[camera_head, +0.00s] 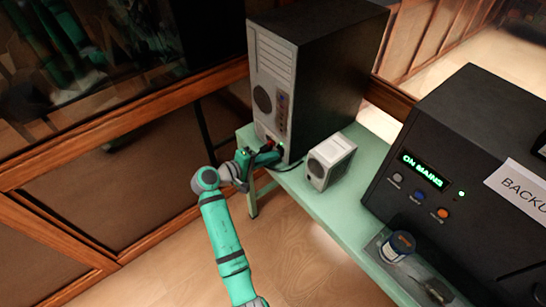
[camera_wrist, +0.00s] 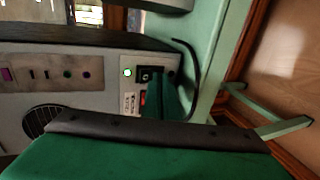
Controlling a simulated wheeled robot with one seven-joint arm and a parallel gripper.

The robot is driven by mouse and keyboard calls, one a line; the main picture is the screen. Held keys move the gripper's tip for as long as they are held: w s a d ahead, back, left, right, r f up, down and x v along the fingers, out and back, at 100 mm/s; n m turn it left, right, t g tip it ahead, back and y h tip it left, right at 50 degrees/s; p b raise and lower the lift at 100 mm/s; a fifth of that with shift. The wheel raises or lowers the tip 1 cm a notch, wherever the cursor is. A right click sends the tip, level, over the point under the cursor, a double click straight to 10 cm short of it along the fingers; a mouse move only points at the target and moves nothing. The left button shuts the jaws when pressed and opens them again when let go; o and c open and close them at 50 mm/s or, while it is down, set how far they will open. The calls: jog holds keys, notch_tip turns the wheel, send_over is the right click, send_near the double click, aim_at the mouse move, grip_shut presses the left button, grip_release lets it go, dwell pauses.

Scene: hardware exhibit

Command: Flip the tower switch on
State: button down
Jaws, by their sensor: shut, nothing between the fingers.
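The tower (camera_head: 325,75) stands on the green bench, with a light front panel and black side. My gripper (camera_head: 277,152) is at the lower part of its front panel. In the wrist view the panel (camera_wrist: 75,75) appears turned on its side. A black switch (camera_wrist: 146,73) sits there beside a lit green light (camera_wrist: 127,72). My gripper (camera_wrist: 166,95) is shut and empty, with its green fingertips right by the switch and covering part of the panel around it. I cannot tell whether they touch the switch, or its exact position. A small red part (camera_wrist: 143,97) shows beside the fingers.
A small white speaker-like box (camera_head: 330,160) stands right of the tower on the bench (camera_head: 322,205). A large black unit (camera_head: 450,150) reading "ON MAINS" stands farther right. A small jar (camera_head: 397,246) sits in front of it. A black cable (camera_wrist: 193,75) runs beside the fingers.

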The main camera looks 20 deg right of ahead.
jog(key=shift+d, duration=0.15)
jog(key=shift+r, duration=0.8)
jog(key=shift+a+r, duration=0.1)
jog(key=shift+a, duration=0.25)
jog(key=v, duration=1.3)
jog(key=shift+s+r, duration=0.2)
jog(key=shift+r, duration=0.1)
